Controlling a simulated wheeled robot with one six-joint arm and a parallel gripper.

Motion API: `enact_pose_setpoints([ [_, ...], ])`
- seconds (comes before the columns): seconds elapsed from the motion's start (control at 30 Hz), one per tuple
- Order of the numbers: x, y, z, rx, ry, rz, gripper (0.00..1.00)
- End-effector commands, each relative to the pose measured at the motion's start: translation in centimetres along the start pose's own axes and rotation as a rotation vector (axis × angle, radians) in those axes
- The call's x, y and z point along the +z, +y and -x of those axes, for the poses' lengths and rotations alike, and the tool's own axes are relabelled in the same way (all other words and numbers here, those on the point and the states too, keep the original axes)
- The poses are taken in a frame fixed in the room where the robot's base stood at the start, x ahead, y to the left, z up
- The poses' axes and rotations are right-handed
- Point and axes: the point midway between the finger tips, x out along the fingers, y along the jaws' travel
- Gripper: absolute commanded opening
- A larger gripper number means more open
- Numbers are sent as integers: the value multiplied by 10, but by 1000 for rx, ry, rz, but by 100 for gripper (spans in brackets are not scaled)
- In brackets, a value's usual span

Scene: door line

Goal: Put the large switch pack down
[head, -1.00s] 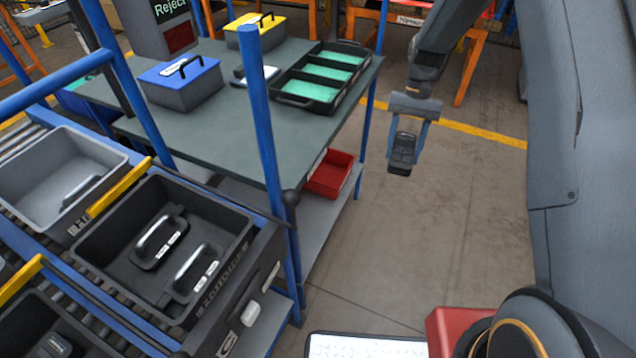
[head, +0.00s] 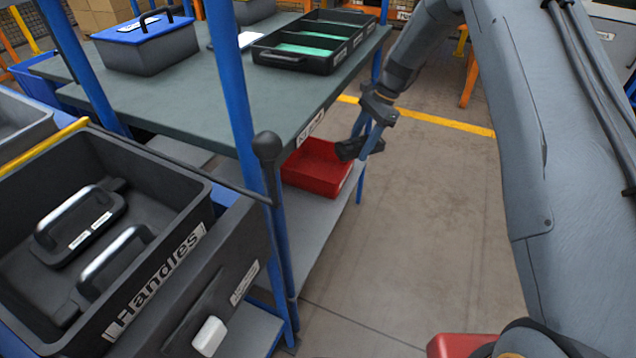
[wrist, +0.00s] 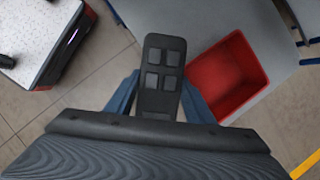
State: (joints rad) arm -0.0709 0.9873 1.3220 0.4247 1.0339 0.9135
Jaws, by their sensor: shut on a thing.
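My gripper (head: 368,140) is shut on the large switch pack (head: 350,149), a dark block. In the wrist view the pack (wrist: 162,75) shows several grey square switches on its face, between the blue fingers of my gripper (wrist: 160,95). In the head view the gripper holds the pack in the air near the right end of the workbench, by the red bin (head: 318,168). In the wrist view the red bin (wrist: 228,76) lies just right of the pack, on the grey lower shelf (wrist: 215,22).
The green-grey workbench top (head: 200,95) carries a black tray with green compartments (head: 315,42) and a blue-lidded box (head: 150,45). A blue post (head: 232,90) stands in front. The black Handles bin (head: 180,215) is at left.

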Motion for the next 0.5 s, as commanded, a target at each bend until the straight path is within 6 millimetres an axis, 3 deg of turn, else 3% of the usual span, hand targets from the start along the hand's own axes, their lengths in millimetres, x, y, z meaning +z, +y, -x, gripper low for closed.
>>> enact_pose_setpoints([
  [0.03, -6, -11, -16, -15, 1, -33, 23],
  [0.5, -22, -99, -100, -167, 0, -397, 23],
])
